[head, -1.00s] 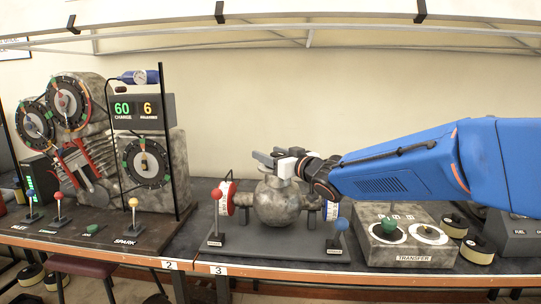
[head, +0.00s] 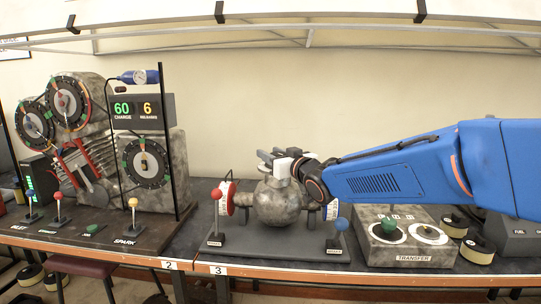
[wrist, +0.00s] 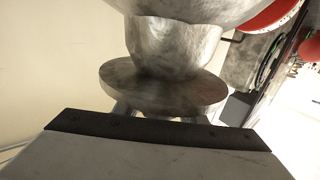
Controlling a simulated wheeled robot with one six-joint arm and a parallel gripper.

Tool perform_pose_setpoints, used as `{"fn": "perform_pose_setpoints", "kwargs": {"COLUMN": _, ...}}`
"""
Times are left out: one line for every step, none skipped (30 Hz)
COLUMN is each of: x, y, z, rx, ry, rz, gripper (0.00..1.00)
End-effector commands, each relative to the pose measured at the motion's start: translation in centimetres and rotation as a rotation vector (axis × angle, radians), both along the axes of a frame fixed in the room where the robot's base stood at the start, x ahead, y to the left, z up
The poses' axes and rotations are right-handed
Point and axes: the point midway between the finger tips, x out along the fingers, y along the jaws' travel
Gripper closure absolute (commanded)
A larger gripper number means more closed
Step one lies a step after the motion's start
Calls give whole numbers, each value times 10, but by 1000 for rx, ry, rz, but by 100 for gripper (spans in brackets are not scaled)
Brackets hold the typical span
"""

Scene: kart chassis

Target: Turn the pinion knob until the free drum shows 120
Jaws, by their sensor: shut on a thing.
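A round grey metal housing (head: 277,204) stands on a grey plate, with a drum on each side. The left drum (head: 226,198) is white with a red rim. The right drum (head: 331,210) is partly hidden by my arm. Their numbers are too small to read. My gripper (head: 276,158) is at the top of the housing, shut on the pinion knob, which its jaws hide in the head view. In the wrist view a grey neck with a round flange (wrist: 163,90) lies just beyond my gripper (wrist: 160,118); the held part is mostly hidden.
A red-ball lever (head: 216,194) stands front left of the housing and a blue-ball lever (head: 341,224) front right. A transfer box (head: 400,252) with a green knob is to the right. An engine block with dials (head: 147,163) is to the left.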

Motion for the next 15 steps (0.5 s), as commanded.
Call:
{"fn": "perform_pose_setpoints", "kwargs": {"x": -1, "y": 0, "z": 0, "rx": 2, "ry": 3, "rz": -15, "gripper": 85}}
{"fn": "perform_pose_setpoints", "kwargs": {"x": 0, "y": 0, "z": 0, "rx": 1, "ry": 2, "rz": -26, "gripper": 85}}
{"fn": "perform_pose_setpoints", "kwargs": {"x": 0, "y": 0, "z": -1, "rx": 0, "ry": 3, "rz": -40, "gripper": 85}}
{"fn": "perform_pose_setpoints", "kwargs": {"x": 0, "y": -1, "z": -1, "rx": 0, "ry": 3, "rz": -51, "gripper": 85}}
{"fn": "perform_pose_setpoints", "kwargs": {"x": 0, "y": -1, "z": -1, "rx": 0, "ry": 3, "rz": -61, "gripper": 85}}
{"fn": "perform_pose_setpoints", "kwargs": {"x": 1, "y": -2, "z": -1, "rx": 2, "ry": 3, "rz": -76, "gripper": 85}}
{"fn": "perform_pose_setpoints", "kwargs": {"x": 1, "y": -2, "z": -1, "rx": 1, "ry": 2, "rz": -87, "gripper": 85}}
{"fn": "perform_pose_setpoints", "kwargs": {"x": 1, "y": -2, "z": -1, "rx": 1, "ry": 2, "rz": -97, "gripper": 85}}
{"fn": "perform_pose_setpoints", "kwargs": {"x": 1, "y": -3, "z": -1, "rx": 1, "ry": 2, "rz": -111, "gripper": 85}}
{"fn": "perform_pose_setpoints", "kwargs": {"x": 1, "y": -3, "z": -1, "rx": 1, "ry": 2, "rz": -122, "gripper": 85}}
{"fn": "perform_pose_setpoints", "kwargs": {"x": 2, "y": -3, "z": -1, "rx": 1, "ry": 2, "rz": -133, "gripper": 85}}
{"fn": "perform_pose_setpoints", "kwargs": {"x": 2, "y": -4, "z": -1, "rx": 1, "ry": 2, "rz": -147, "gripper": 85}}
{"fn": "perform_pose_setpoints", "kwargs": {"x": 2, "y": -4, "z": -1, "rx": 0, "ry": 3, "rz": -158, "gripper": 85}}
{"fn": "perform_pose_setpoints", "kwargs": {"x": 2, "y": -4, "z": -1, "rx": 0, "ry": 3, "rz": -168, "gripper": 85}}
{"fn": "perform_pose_setpoints", "kwargs": {"x": 2, "y": -5, "z": -1, "rx": 0, "ry": 2, "rz": -181, "gripper": 85}}
